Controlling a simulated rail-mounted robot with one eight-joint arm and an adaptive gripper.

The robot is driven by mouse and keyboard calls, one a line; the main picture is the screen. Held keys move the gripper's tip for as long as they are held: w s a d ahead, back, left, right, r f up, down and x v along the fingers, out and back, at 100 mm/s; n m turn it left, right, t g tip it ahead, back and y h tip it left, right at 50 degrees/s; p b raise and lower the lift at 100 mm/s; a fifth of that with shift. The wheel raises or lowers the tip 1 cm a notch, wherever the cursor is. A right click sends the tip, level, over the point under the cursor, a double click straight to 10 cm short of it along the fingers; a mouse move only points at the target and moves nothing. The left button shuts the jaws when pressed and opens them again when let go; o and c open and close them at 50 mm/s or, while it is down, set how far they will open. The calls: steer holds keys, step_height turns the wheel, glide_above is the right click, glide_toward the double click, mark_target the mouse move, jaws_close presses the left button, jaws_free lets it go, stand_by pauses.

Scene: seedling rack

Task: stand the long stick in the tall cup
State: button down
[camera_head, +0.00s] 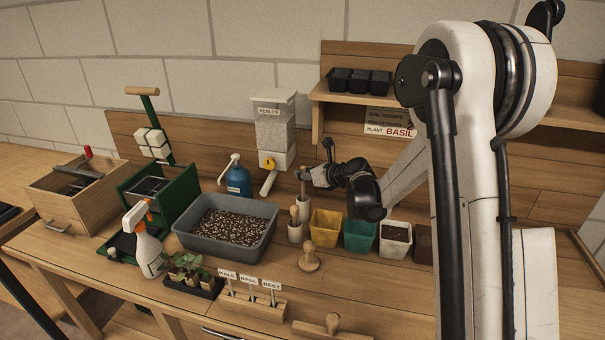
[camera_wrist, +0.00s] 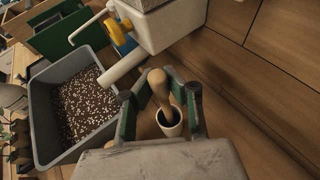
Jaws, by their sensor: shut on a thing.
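The long stick (camera_wrist: 158,84), pale wood with a rounded upper end, is between the fingers of my gripper (camera_wrist: 165,97) in the wrist view. My gripper is shut on it. A white cup (camera_wrist: 172,131) is right below, and the stick's lower part reaches its dark mouth. How deep it sits inside cannot be told. In the head view my gripper (camera_head: 308,174) is above this tall white cup (camera_head: 306,208), with the stick (camera_head: 303,187) roughly upright between them.
A second white cup (camera_head: 294,233) with a wooden tool stands just in front. Yellow (camera_head: 325,229) and teal (camera_head: 359,237) pots stand to the right, a grey soil tub (camera_head: 190,246) to the left. The perlite dispenser (camera_head: 275,135) is close behind. A wooden dibber (camera_head: 309,263) stands in front.

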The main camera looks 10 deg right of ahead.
steer(key=shift+f, duration=0.15)
steer(key=c, duration=1.8)
jaws_free()
steer(key=shift+c, duration=0.2)
